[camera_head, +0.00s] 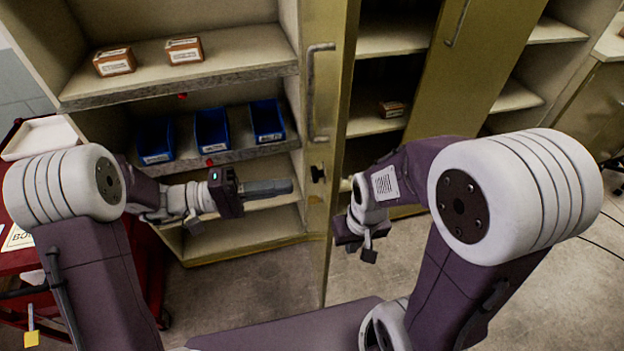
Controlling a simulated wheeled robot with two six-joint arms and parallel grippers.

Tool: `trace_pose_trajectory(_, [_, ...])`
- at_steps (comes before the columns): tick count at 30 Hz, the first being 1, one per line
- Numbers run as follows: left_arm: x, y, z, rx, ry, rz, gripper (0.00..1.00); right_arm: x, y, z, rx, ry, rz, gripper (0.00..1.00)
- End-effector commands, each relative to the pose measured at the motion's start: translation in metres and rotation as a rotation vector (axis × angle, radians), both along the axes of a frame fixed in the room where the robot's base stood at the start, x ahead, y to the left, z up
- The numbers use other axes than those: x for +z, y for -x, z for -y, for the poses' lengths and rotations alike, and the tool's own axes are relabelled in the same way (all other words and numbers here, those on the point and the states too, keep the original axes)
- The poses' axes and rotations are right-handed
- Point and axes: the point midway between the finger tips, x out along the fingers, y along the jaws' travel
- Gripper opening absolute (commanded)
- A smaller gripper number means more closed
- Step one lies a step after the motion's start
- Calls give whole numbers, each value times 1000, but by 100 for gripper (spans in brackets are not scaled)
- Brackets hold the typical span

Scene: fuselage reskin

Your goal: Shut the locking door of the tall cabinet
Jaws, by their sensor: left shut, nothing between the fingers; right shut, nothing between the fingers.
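The tall cabinet (185,85) stands open in front of me. A tan door (335,110) with a long vertical handle (312,92) stands swung out toward me, seen at a steep angle. A small dark fitting (317,173), perhaps its lock, sits below the handle. My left gripper (285,187) is shut and empty, left of this door and pointing at it; I cannot tell if it touches. My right gripper (362,246) is shut and empty, right of the door and pointing down, partly hidden by my wrist. A second tan door (478,75) with a handle (459,22) stands ajar further right.
Small brown boxes (184,50) and blue bins (212,130) sit on the left shelves. Another box (391,109) is on a middle shelf. A red cart (60,285) stands at left, a desk (596,100) at right. The floor (245,285) before the cabinet is clear.

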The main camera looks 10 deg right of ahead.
Motion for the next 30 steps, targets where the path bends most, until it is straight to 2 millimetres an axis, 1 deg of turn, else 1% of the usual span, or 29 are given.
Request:
trace_pose_trajectory(1, [2, 2, 12, -6, 1, -1, 0, 4, 0, 0, 0, 0, 0, 0])
trace_pose_trajectory(3, [2, 3, 27, -6, 0, -2, 0, 6, 0, 0, 0, 0, 0, 0])
trace_pose_trajectory(6, [2, 4, 45, -5, 0, -3, 0, 11, 0, 0, 0, 0, 0, 0])
trace_pose_trajectory(10, [2, 5, 62, -4, 0, -1, 0, 14, 0, 0, 0, 0, 0, 0])
trace_pose_trajectory(15, [0, 5, 70, -1, -1, -1, 0, 15, 0, 0, 0, 0, 0, 0])
trace_pose_trajectory(25, [0, 4, 71, 0, 0, -1, 0, 14, 0, 0, 0, 0, 0, 0])
trace_pose_trajectory(30, [-2, 2, 79, 13, 0, 2, 0, 8, 0, 0, 0, 0, 0, 0])
